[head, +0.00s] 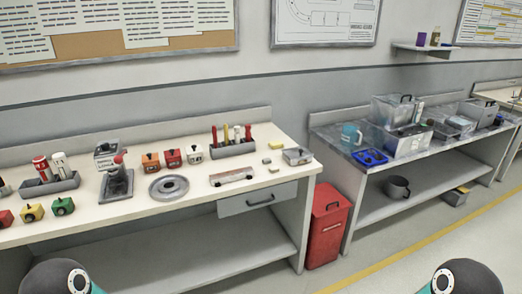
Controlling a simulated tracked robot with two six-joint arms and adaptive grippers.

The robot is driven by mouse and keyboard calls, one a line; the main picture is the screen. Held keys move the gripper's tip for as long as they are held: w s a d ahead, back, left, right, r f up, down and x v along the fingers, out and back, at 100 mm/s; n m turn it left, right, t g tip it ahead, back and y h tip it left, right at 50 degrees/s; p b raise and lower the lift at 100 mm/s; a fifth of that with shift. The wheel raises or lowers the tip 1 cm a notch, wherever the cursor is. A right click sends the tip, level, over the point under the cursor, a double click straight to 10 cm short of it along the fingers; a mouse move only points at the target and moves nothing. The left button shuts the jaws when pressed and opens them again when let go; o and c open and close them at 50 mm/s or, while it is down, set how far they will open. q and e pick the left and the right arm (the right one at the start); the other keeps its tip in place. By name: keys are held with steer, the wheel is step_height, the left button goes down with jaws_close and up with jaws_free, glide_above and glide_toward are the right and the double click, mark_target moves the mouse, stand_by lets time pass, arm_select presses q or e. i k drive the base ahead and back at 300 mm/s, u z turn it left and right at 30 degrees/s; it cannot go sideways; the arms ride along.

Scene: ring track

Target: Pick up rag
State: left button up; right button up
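I cannot clearly make out a rag in the head view. A long, flat grey-and-reddish piece (231,176) lies near the front of the left workbench (140,207), but I cannot tell if it is cloth. A small yellow block-like item (276,147) lies behind it, near the bench's right end. Neither of my grippers is in view.
The left bench holds small coloured boxes, a grey ring (169,187) and a tool holder (233,149). A red bin (327,226) stands between the benches. The right bench (350,143) carries a blue tray (369,156) and clear containers. A pot (397,187) sits on its lower shelf.

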mark_target(274, 145)
steer(key=z, duration=0.3)
steer(key=i, duration=1.05)
steer(key=u, duration=1.9)
steer(key=i, duration=0.15)
steer(key=u, duration=0.55)
steer(key=k, duration=1.1)
steer(key=z, duration=0.65)
